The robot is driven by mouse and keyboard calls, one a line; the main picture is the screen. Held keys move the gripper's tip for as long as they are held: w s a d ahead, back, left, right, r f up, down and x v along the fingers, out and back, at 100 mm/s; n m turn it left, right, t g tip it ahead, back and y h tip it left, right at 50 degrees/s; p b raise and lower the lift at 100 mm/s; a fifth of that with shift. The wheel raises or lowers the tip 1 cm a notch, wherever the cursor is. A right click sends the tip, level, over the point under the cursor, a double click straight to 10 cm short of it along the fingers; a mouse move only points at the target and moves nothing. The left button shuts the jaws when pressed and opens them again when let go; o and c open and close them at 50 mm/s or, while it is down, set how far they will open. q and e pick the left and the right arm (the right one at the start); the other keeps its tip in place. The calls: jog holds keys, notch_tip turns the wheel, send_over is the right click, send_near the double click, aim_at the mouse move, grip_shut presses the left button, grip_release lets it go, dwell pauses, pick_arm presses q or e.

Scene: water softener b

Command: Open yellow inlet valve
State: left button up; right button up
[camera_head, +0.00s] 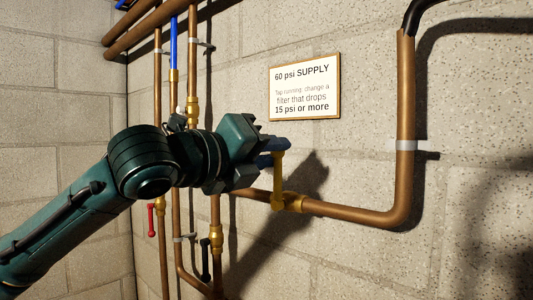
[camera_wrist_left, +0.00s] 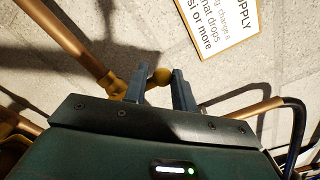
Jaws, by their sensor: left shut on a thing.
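The yellow inlet valve (camera_head: 285,202) sits on a horizontal copper pipe on the block wall. Its yellow lever (camera_head: 279,178) stands upright, across the line of the pipe. My left gripper (camera_head: 275,148) reaches in from the left, with its blue-grey fingers at the top of the lever. In the left wrist view, the rounded yellow handle end (camera_wrist_left: 162,75) shows between the two fingertips (camera_wrist_left: 158,85), which are shut on it. The valve body (camera_wrist_left: 110,84) lies to the left there. The fingers hide part of the handle's top. My right gripper is in neither view.
A framed "60 psi SUPPLY" sign (camera_head: 304,87) hangs above the valve. Vertical copper pipes (camera_head: 158,85) stand behind my left arm. A red-handled valve (camera_head: 151,218) and a black handle (camera_head: 205,258) are lower left. A copper pipe (camera_head: 404,110) rises at right.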

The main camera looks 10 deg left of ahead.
pick_arm(q)
jog(key=shift+w+a+f+p, duration=0.15)
jog(key=shift+w+a+p, duration=0.4)
jog(key=shift+a, duration=0.2)
jog(key=shift+c, duration=0.5)
jog(key=shift+a, duration=0.15)
jog(key=shift+f, duration=0.15)
jog(key=shift+w+a+f+p, duration=0.2)
jog(key=shift+w+a+f, duration=0.1)
jog(key=shift+a, duration=0.2)
jog(key=shift+w+a+f+p, duration=0.15)
jog(key=shift+w+a+f, duration=0.15)
jog(key=shift+a, duration=0.2)
jog(key=shift+r, duration=0.1)
